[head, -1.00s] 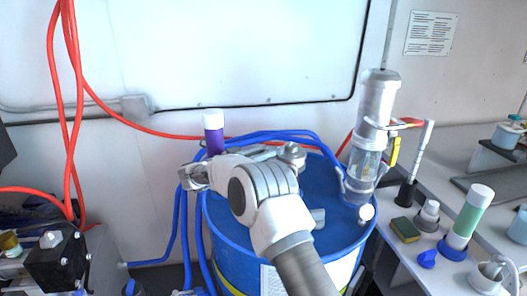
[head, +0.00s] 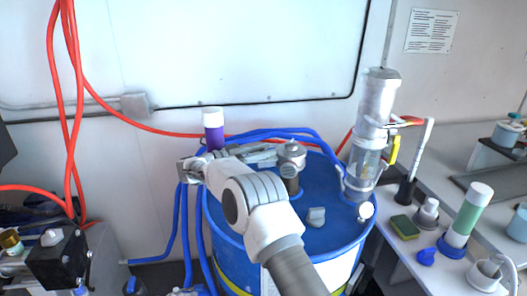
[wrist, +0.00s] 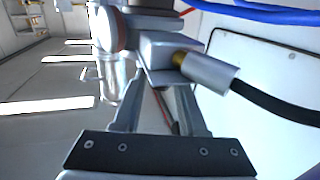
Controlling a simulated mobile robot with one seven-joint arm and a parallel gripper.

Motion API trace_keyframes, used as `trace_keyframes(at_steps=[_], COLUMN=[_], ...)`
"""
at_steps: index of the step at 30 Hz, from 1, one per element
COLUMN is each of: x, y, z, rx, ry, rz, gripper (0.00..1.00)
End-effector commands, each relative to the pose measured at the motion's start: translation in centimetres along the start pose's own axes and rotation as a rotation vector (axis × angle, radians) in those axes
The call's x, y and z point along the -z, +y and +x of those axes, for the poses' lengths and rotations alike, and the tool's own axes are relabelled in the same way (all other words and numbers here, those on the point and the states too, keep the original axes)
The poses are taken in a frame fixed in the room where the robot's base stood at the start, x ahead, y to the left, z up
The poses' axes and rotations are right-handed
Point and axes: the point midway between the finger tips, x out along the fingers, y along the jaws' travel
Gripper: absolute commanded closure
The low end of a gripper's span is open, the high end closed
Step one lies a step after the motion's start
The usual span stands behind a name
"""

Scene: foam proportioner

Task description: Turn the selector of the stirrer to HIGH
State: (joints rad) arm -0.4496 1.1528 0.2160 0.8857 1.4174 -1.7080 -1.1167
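The stirrer (head: 290,168), a grey upright body, stands on the blue drum's lid. It appears to be the grey body (wrist: 165,48) in the wrist view, with a reddish round disc (wrist: 108,28) on its left and a brass fitting with a black hose on its right. I cannot read the selector's marks or setting. My gripper (head: 264,155) lies left of the stirrer's top, pointing right at it. In the wrist view its two fingers (wrist: 161,100) are apart with nothing held, their tips just short of or partly behind the stirrer's body; I cannot tell contact.
The drum (head: 325,222) fills the middle, with blue hoses along its back. A purple bottle with a white cap (head: 213,132) stands close behind my wrist. A clear-and-grey cylinder (head: 372,125) rises at the lid's right. A bench at right holds a sponge (head: 405,227) and bottles.

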Motion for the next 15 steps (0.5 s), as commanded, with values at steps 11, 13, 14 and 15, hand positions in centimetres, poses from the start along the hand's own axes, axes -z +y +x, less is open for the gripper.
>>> trace_keyframes(at_steps=[11,13,14,15], x=[0.0,0.0,-0.1,-0.1], y=[0.0,0.0,-0.1,-0.1], z=[-0.1,-0.4,-0.6,-1.0], rx=[0.001,0.002,0.002,0.003], ry=[0.0,-0.001,-0.001,-0.001], rz=[0.0,0.0,0.0,0.0], gripper=[0.4,0.4,0.4,0.4])
